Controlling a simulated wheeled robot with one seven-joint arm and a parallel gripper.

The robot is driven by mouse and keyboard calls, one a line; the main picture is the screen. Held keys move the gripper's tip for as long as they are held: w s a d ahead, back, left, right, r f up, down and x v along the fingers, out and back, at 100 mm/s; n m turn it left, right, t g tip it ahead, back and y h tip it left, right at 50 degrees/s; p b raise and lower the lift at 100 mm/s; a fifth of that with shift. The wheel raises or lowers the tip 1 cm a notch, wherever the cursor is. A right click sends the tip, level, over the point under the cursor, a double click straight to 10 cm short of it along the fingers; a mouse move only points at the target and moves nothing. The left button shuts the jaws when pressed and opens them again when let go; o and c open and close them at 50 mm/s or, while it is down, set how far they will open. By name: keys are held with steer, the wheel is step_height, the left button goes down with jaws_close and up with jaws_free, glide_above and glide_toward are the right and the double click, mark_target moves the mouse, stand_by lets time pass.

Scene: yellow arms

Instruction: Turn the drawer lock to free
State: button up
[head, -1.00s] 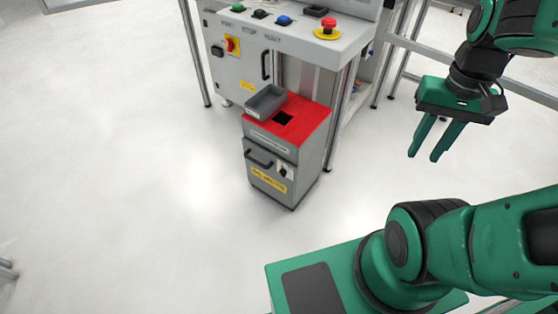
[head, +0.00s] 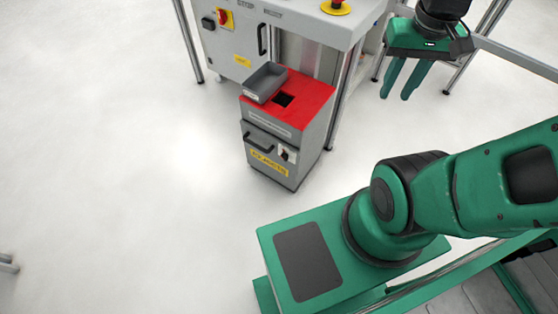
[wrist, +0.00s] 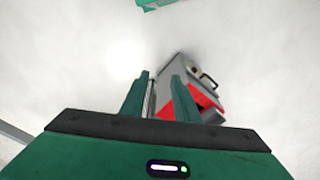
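The drawer lock (head: 286,154) is a small dark knob on a pale plate, on the front of a grey cabinet (head: 262,128) with a red top. It sits right of the black drawer handle (head: 258,142). The knob's exact angle is too small to tell. My gripper (head: 395,97) is green, open and empty, pointing down in the air to the right of the cabinet and well apart from it. In the wrist view my fingers (wrist: 160,78) stand apart, with the cabinet (wrist: 172,68) beyond them, and I cannot make out the lock there.
A grey bin (head: 265,82) sits on the red top beside a dark square opening (head: 284,100). A yellow label (head: 268,163) is on the cabinet's front. A machine bench (head: 235,45) with metal legs stands behind. The floor (head: 120,170) left and front is clear.

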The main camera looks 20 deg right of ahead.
steer(key=w+a+f+n+t, duration=0.1)
steer(key=w+a+n, duration=0.1)
steer(key=w+a, duration=0.5)
steer(key=w+a+f+n+t, duration=0.15)
steer(key=w+a, duration=0.25)
steer(key=w, duration=0.6)
steer(key=w+a+f+m+g+h, duration=0.1)
steer(key=w+a+f+h, duration=0.2)
steer(key=f, duration=0.5)
steer(key=w+a+f+m+g+h, duration=0.1)
steer(key=w+a+f+g, duration=0.15)
steer(key=w+f, duration=0.35)
steer(key=w+a+f+m+g+h, duration=0.1)
steer(key=w+a+f, duration=0.25)
steer(key=f, duration=0.55)
steer(key=t+h, duration=0.6)
steer(key=h, duration=0.2)
glide_toward(285, 156)
steer(key=f+x, duration=0.1)
steer(key=x, duration=0.7)
